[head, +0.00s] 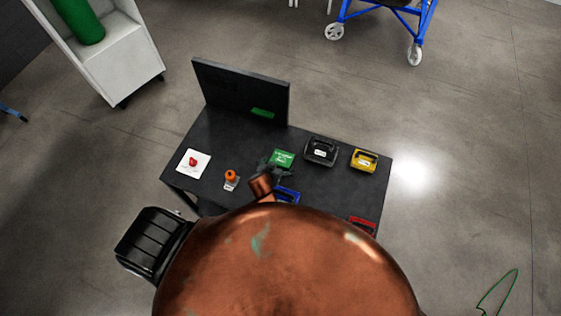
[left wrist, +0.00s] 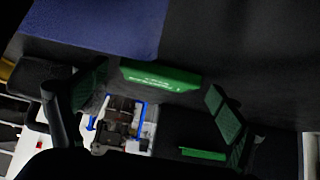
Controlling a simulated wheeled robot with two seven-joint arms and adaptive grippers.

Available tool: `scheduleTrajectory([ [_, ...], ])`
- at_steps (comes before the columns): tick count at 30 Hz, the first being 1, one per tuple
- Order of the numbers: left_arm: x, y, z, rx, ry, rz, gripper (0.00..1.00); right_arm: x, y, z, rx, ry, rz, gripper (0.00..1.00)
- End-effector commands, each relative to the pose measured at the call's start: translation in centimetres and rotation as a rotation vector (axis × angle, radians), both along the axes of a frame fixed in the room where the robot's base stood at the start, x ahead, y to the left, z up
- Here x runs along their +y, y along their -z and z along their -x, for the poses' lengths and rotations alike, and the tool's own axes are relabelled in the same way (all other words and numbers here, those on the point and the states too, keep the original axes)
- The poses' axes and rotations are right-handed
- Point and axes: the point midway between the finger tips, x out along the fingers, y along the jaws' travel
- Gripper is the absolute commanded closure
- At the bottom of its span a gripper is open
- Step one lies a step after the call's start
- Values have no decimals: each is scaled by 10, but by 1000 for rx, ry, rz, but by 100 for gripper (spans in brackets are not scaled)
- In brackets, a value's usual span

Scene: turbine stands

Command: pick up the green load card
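The green load card (head: 283,158) is on the dark table, near its middle, with white lettering on its face. My left gripper (head: 272,171) is right beside the card's near left side in the head view. In the left wrist view, the gripper's two fingers (left wrist: 155,105) are spread wide apart. The green card (left wrist: 160,76) shows between and beyond them, with clear gaps to each finger. I cannot tell from these views whether any finger touches it. My right gripper is not seen in either view.
The table's back panel (head: 240,88) bears a green label (head: 262,113). Black (head: 321,151), yellow (head: 364,160), blue (head: 287,195) and red (head: 363,225) handled items stand near the card. A red knob (head: 193,162) and an orange knob (head: 231,176) are to the left.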

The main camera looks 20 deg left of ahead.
Motion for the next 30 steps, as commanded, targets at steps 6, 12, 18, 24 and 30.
scheduleTrajectory([
  [6,0,0,0,0,0,0,29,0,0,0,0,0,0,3],
  [12,0,0,0,0,0,0,42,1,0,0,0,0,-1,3],
  [18,0,0,0,0,0,0,48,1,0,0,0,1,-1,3],
  [24,0,-2,0,0,-1,1,48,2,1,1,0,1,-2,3],
  [30,0,-17,-1,-3,-1,1,48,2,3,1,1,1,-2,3],
])
